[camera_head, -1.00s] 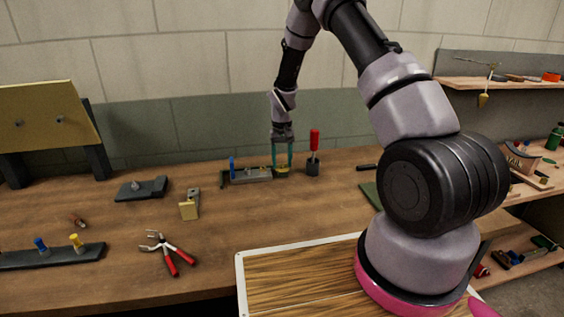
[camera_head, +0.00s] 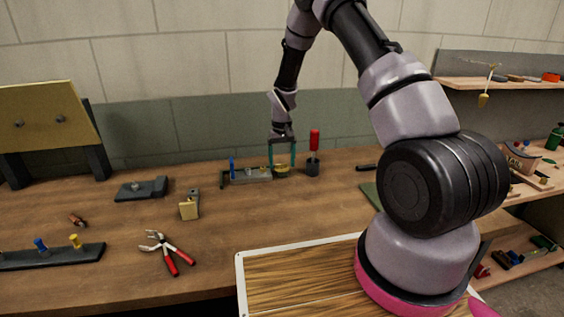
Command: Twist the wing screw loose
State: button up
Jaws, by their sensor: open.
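My gripper (camera_head: 282,166) is open at the back of the bench, pointing down. Its two teal fingers stand apart on either side of a small yellow piece (camera_head: 282,171) at the right end of a grey fixture (camera_head: 250,175). I cannot tell whether the fingers touch that piece. The wing screw is too small to make out for certain. A dark block (camera_head: 150,190) with a small grey knob on top lies further left, apart from my gripper.
A red-handled tool (camera_head: 314,141) stands upright in a dark holder close to the right of my gripper. Red-handled pliers (camera_head: 167,252), a small yellow-faced block (camera_head: 189,208) and a dark rack (camera_head: 52,256) lie nearer. The middle of the bench (camera_head: 235,235) is clear.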

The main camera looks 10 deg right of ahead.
notch_tip(320, 180, up, 11)
dwell(0.4)
jog(key=shift+f, duration=0.1)
